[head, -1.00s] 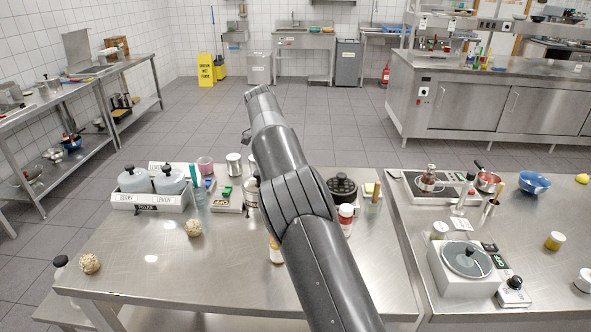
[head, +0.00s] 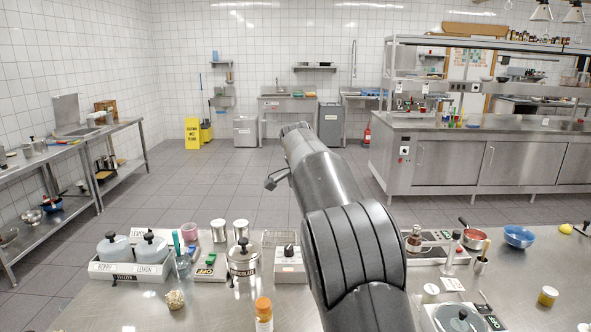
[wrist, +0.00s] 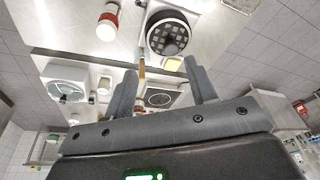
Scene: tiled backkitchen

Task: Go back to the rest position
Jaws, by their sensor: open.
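My gripper shows in the wrist view (wrist: 160,92), with its two dark fingers spread apart and nothing between them. In the head view my dark arm rises from the bottom over the table, and its far end points away toward the open floor; the fingers are not visible there. In the wrist view the table (wrist: 118,52) appears beyond the fingers, with a round black-topped device (wrist: 168,38) above the gap and a red-and-white jar (wrist: 108,22) to its left. The fingers appear clear of these things.
Near tables carry a berry and lemon tub tray (head: 130,271), a chocolate pot (head: 242,260), an orange-capped bottle (head: 264,315), a red pan (head: 474,238) and a blue bowl (head: 519,236). A steel counter (head: 470,165) stands behind at right. The tiled floor (head: 240,180) between is clear.

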